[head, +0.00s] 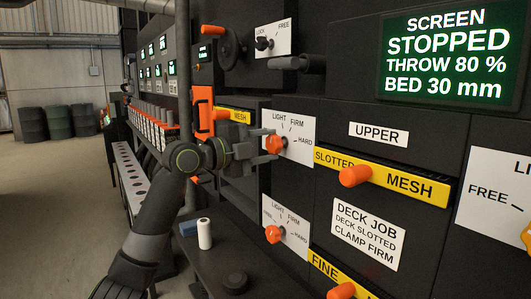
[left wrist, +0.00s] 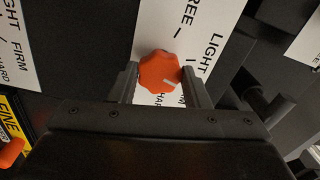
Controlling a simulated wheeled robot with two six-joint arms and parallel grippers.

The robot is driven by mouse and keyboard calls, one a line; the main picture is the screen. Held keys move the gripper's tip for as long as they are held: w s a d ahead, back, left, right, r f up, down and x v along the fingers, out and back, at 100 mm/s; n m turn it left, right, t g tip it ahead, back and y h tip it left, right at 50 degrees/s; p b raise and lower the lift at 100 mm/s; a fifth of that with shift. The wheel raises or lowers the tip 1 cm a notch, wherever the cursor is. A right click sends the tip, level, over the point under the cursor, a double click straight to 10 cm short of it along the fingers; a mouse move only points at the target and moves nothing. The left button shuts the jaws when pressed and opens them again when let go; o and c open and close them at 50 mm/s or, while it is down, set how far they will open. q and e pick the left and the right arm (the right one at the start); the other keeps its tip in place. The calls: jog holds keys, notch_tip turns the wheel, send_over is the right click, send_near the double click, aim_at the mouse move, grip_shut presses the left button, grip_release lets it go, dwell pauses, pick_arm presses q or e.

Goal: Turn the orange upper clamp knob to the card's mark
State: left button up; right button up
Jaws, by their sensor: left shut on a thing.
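The orange upper clamp knob (head: 276,145) sits on a white dial plate (head: 301,148) reading LIGHT, FIRM and HARD; FREE shows in the left wrist view. My left gripper (head: 264,144) is shut on this knob, one finger on each side. I cannot tell exactly which mark the line meets, as a finger hides part of the dial. The job card (head: 368,232) reads DECK SLOTTED, CLAMP FIRM. My right gripper is not in view.
A similar lower orange knob (head: 274,234) sits below on its own dial. Yellow MESH drawer strips with an orange handle (head: 355,175) stand to the right. A screen (head: 449,53) reads STOPPED. A white roll (head: 204,233) stands on the dark ledge below.

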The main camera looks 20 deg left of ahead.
pick_arm(q)
jog(key=shift+f+m+b, duration=0.1)
jog(key=shift+m+b, duration=0.2)
jog(key=shift+m, duration=1.1)
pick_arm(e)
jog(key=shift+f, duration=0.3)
pick_arm(q)
jog(key=o, duration=1)
jog(key=shift+c, duration=0.2)
